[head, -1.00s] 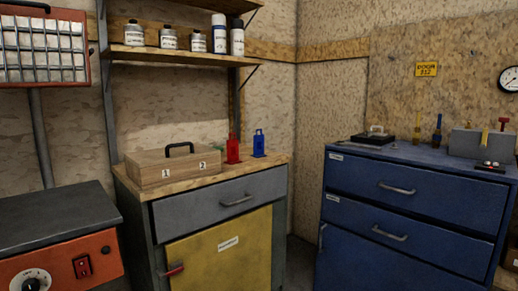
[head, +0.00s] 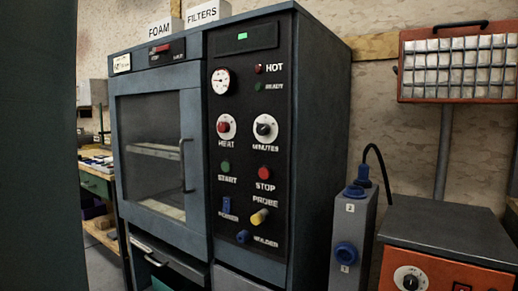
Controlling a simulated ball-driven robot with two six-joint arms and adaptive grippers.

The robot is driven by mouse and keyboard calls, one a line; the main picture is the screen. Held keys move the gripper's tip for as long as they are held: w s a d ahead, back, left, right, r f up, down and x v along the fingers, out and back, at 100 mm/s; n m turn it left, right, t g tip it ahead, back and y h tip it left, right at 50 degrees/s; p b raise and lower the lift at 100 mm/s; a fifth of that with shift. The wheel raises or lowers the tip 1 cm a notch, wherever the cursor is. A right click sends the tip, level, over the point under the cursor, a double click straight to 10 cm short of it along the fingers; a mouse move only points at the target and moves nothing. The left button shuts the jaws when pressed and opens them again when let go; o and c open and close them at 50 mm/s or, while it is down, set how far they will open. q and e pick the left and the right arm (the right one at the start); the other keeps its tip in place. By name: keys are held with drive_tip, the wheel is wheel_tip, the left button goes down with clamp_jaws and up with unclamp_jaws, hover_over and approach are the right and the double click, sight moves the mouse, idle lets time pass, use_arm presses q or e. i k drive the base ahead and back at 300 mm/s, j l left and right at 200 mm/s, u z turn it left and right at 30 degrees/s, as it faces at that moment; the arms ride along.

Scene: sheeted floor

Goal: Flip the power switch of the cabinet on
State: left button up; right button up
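The grey-blue cabinet (head: 325,110) fills the middle of the head view. Its black control panel (head: 246,180) faces me at an angle. The power switch (head: 227,207) is a small blue rocker low on the panel, above the label POWER. Whether it is on or off is too small to tell. A small green display (head: 243,36) glows at the top of the panel. Beside the switch is a yellow probe plug (head: 259,217), with a blue holder (head: 242,237) below. A glass door (head: 160,150) on the left shows a shelf inside. Neither gripper is in view.
A grey box with blue sockets and a black cable (head: 352,235) stands right of the cabinet. An orange unit with a dark top (head: 450,235) is at the lower right. A dark panel (head: 35,150) blocks the left edge. A workbench (head: 97,185) shows behind.

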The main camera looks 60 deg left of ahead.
sight(226, 202)
drive_tip(key=u, duration=1.9)
